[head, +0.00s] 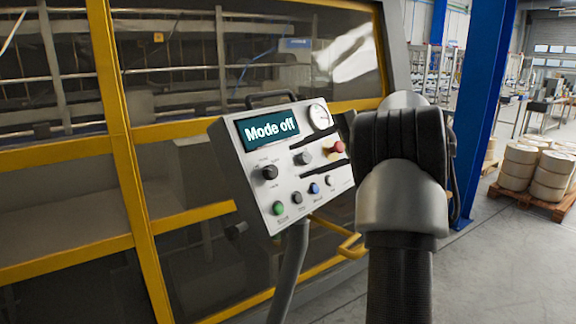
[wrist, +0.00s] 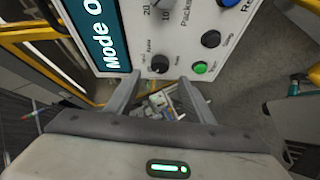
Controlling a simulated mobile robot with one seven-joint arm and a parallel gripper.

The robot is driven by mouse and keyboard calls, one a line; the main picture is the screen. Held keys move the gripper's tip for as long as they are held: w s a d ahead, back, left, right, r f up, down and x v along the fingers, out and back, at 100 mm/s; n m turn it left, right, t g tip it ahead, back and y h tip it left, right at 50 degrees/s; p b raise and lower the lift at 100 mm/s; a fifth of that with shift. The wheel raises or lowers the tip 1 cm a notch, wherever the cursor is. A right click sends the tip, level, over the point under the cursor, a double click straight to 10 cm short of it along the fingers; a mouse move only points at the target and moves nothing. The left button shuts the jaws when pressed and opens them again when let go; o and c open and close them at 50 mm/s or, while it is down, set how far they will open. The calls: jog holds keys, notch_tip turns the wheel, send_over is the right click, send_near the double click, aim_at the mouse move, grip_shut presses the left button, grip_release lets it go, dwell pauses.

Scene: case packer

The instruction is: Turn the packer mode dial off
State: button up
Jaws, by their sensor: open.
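The control panel (head: 254,190) stands on a bent post in front of the machine. Its screen (head: 271,129) reads "Mode off". A black dial (head: 270,172) with small labels around it sits below the screen; it appears to be the mode dial. In the wrist view the dial (wrist: 160,63) lies beside the screen (wrist: 100,32), just beyond my fingertips. My gripper (wrist: 156,82) is open and empty, its fingers spread to either side below the dial, with no contact visible. The dial's pointer is too small to read. In the head view my gripper is not visible; my arm fills the right of the panel.
The yellow-framed machine (head: 130,150) stands close behind. A blue column (head: 484,90) is at right.

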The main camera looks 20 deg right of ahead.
jog(key=p+v, duration=0.1)
jog(key=v, duration=0.9)
jog(key=shift+s+d, duration=0.2)
jog(key=shift+d, duration=0.05)
jog(key=shift+r, duration=0.15)
